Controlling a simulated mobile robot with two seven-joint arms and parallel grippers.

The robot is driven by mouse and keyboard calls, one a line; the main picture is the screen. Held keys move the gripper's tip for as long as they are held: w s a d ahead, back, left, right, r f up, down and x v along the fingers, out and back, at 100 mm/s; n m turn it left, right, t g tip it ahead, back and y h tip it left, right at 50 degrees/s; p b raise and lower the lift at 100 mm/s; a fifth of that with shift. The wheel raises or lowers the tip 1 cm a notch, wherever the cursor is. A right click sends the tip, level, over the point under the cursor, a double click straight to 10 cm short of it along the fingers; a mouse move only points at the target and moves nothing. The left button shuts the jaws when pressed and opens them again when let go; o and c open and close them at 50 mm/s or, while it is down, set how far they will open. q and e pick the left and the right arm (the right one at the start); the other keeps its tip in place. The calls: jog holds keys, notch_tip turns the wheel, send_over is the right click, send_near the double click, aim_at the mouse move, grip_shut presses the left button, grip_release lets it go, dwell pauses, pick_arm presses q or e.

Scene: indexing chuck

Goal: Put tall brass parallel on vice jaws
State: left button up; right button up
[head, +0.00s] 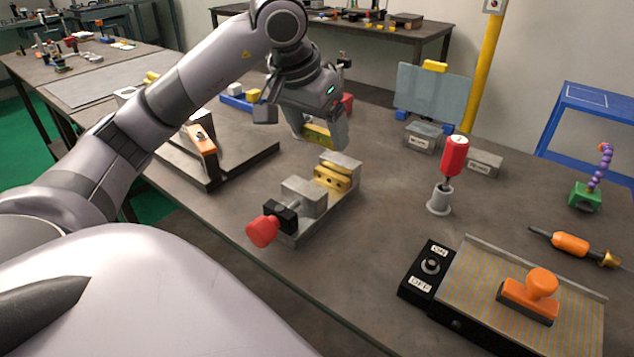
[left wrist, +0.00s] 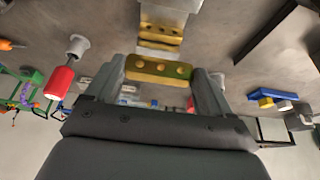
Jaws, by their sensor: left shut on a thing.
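The tall brass parallel (head: 317,133) is a yellow bar with a row of holes, which show in the left wrist view (left wrist: 159,70). My left gripper (head: 320,137) is shut on it and holds it in the air, beyond and above the vice. The grey vice (head: 304,196) stands on the table with its red handle (head: 263,231) toward me. Another brass piece with holes (head: 331,178) sits at the vice jaws. In the left wrist view the vice (left wrist: 172,8) is ahead of the held parallel, apart from it. My right gripper is not in view.
A screwdriver-like red-handled tool (head: 455,157) stands in a grey holder right of the vice. A magnetic plate (head: 480,290) with an orange-handled block (head: 530,297) lies front right. A dark plate with an orange clamp (head: 203,140) is left. Table just right of the vice is clear.

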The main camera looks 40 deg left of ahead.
pick_arm(q)
notch_tip(320, 180, down, 10)
jog(key=shift+f+b, duration=0.15)
jog(key=shift+b, duration=0.4)
jog(key=shift+f, duration=0.15)
jog(key=o, duration=1.1)
